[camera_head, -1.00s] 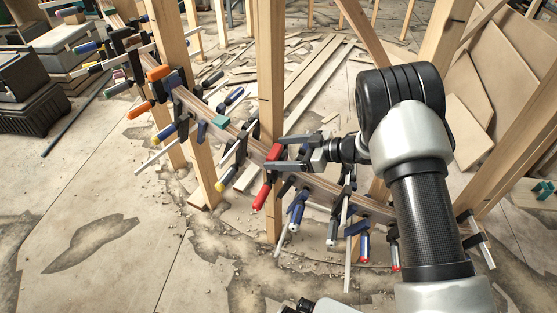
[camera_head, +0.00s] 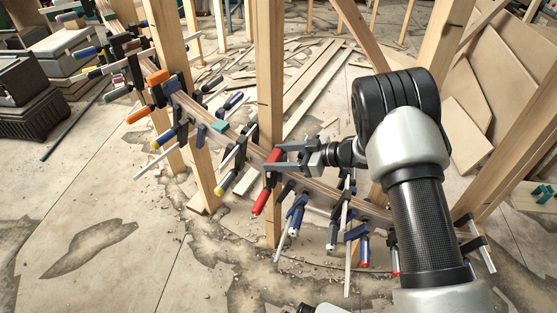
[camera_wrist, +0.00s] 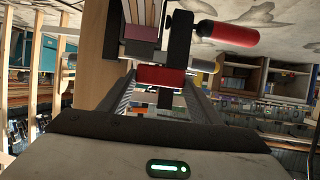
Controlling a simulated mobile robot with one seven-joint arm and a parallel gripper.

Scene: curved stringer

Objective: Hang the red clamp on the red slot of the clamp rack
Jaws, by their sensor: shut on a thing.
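The red clamp (camera_head: 262,196) has a red handle and a dark bar and sits at the curved wooden stringer (camera_head: 315,188), beside an upright post. Its red handle hangs down and tilts to the lower left. My gripper (camera_head: 290,157) reaches in from the right and is shut on the clamp near its red upper end. In the wrist view the clamp's red block (camera_wrist: 161,77) lies between my fingers, with the red handle (camera_wrist: 228,34) beyond at upper right. No clamp rack or red slot can be made out.
Several other clamps with blue, orange and yellow handles hang along the stringer on both sides, close to my gripper. Wooden posts (camera_head: 271,100) stand around it. Boards (camera_head: 475,85) lean at the right. The floor at front left is clear.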

